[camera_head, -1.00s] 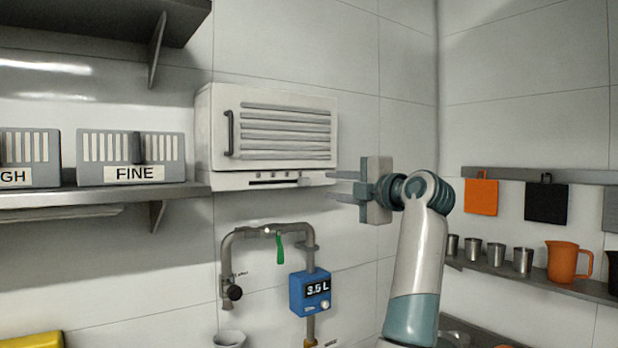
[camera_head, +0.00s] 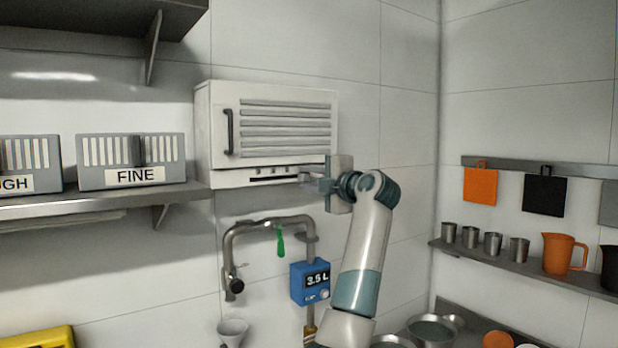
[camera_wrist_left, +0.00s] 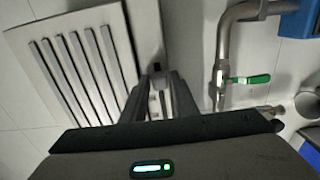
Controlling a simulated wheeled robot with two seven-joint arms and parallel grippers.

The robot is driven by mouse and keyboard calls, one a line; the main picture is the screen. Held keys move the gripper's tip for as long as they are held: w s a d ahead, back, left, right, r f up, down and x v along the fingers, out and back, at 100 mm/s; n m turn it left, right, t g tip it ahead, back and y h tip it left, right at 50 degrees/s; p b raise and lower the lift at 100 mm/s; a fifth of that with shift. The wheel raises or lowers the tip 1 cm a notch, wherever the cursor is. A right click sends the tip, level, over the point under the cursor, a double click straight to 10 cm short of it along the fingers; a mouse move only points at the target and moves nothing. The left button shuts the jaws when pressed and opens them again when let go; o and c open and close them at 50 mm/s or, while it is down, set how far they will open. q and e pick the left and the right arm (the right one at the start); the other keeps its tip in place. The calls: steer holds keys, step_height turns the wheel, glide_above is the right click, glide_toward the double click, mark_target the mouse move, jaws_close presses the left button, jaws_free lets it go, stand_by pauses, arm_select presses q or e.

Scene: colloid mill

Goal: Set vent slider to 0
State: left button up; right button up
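The vent unit is a white wall box (camera_head: 205,130) with slats and a dark handle on its front. The slider slot (camera_head: 275,180) is a dark line in its lower strip, with small marks above it. My left gripper (camera_head: 308,181) is at the right end of this strip, level with the slot. In the left wrist view its two fingers (camera_wrist_left: 160,98) stand apart, with a small pale piece, perhaps the slider knob (camera_wrist_left: 157,84), between their tips. Contact is unclear, and the fingers hide the slot's right end. My right gripper is not in view.
A pipe (camera_head: 232,246) with a green lever (camera_head: 280,244) and a blue meter (camera_head: 310,284) reading 3.5 L are below the vent unit. A shelf (camera_head: 100,198) with FINE box (camera_head: 95,178) is at left. Metal cups and an orange jug (camera_head: 560,254) stand at right.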

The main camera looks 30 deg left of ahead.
mark_target(257, 180)
arm_select(q)
jaws_close()
steer(key=shift+s+a+f+b, duration=0.2)
steer(key=shift+s+f+b, duration=0.05)
steer(key=shift+s+b, duration=0.3)
steer(key=s+a+b, duration=0.1)
steer(key=s, duration=0.2)
steer(key=s+a+b, duration=0.2)
steer(key=s, duration=0.1)
steer(key=s+a+b, duration=0.1)
steer(key=s+b, duration=0.1)
steer(key=s, duration=0.2)
steer(key=shift+s+a+r, duration=0.1)
steer(key=shift+a, duration=0.1)
steer(key=shift+c, duration=0.8)
jaws_free()
steer(key=shift+o, duration=0.8)
steer(key=shift+s+r, duration=0.1)
steer(key=shift+s, duration=0.1)
